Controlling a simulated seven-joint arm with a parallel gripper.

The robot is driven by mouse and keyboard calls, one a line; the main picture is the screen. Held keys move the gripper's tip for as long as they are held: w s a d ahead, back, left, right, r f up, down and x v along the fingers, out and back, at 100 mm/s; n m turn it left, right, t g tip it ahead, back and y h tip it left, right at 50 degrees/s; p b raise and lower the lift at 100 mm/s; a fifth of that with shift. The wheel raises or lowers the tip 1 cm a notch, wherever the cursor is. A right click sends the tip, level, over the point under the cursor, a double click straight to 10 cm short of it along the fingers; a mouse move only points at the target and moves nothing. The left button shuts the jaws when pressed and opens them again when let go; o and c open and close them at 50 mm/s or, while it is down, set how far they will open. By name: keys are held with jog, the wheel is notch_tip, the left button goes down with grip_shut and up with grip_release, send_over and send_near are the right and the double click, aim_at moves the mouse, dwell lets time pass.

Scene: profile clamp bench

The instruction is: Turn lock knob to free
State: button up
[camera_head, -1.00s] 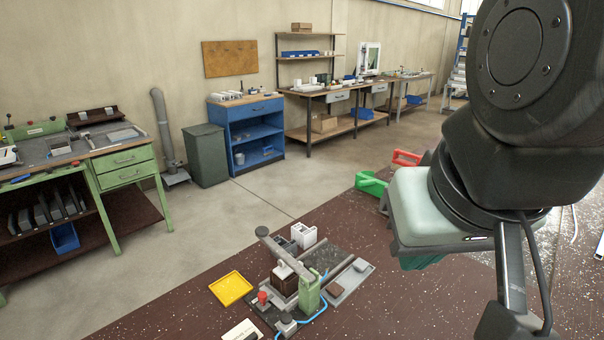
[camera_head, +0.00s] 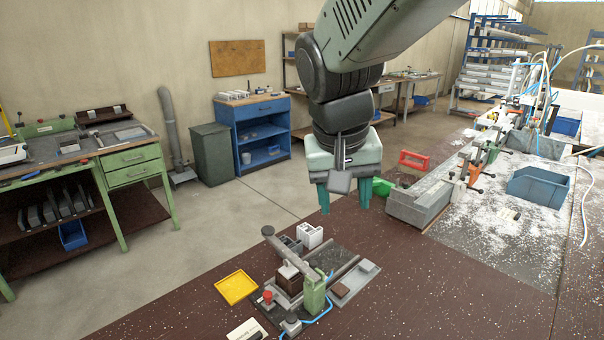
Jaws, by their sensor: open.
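The clamp fixture (camera_head: 352,290) stands on the dark red bench top at the lower centre. It has a green upright block (camera_head: 314,291) and a grey lever (camera_head: 287,250) with a round end, slanting over a dark brown block with a white top. A red knob (camera_head: 267,297) is at its front left. A grey-and-black knob (camera_head: 291,323) is at its front, beside a blue hose. I cannot tell which is the lock knob, or its setting. My gripper (camera_head: 345,203) hangs above and behind the fixture, teal fingers pointing down, open and empty, apart from everything.
A yellow tray (camera_head: 236,287) lies left of the fixture, and a white label card (camera_head: 246,331) in front. White and grey blocks (camera_head: 310,235) stand behind it. The bench front right is clear.

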jog(key=w+a+f+g, duration=0.2)
jog(key=w+a+f, duration=0.75)
jog(key=f, duration=0.25)
jog(key=g+y, duration=0.1)
send_near(267, 293)
jog(key=shift+m, duration=0.4)
jog(key=f, duration=0.8)
jog(key=shift+d+f, duration=0.15)
jog(key=shift+d, duration=0.05)
jog(key=shift+c, duration=0.3)
grip_shut()
